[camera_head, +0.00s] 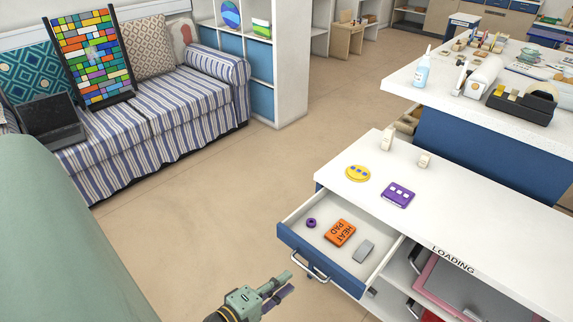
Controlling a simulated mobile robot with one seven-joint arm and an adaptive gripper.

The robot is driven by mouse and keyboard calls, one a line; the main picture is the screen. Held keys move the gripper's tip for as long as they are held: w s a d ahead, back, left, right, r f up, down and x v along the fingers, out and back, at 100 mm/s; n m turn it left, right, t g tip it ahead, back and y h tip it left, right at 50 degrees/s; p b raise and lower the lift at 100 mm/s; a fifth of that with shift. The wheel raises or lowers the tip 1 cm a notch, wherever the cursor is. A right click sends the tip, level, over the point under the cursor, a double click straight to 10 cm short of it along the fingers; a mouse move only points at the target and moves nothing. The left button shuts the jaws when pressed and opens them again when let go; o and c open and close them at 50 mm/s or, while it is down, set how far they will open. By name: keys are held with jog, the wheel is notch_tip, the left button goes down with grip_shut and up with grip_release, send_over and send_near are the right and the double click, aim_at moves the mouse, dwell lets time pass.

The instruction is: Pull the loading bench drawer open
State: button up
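The loading bench (450,228) is white, with the word LOADING on its front edge. Its drawer (289,233), with a blue front, stands pulled out at the bench's left end, and its inside shows. A silver bar handle (308,268) is on the drawer front. In the drawer lie an orange heat pad (340,232), a purple ring (311,223) and a grey block (363,250). My gripper (286,283) is at the bottom, left of and below the handle in the picture. Its two fingers look apart, with nothing seen between them; it appears clear of the handle.
A yellow disc (358,173), a purple tile (398,194) and two small pale blocks stand on the bench top. Open shelves (400,275) are below it, right of the drawer. A striped sofa (160,110) is at upper left. The floor (215,190) between sofa and bench is clear.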

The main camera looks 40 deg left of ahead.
jog(key=shift+p+v, duration=0.45)
jog(key=shift+v, duration=0.65)
jog(key=shift+p, duration=0.3)
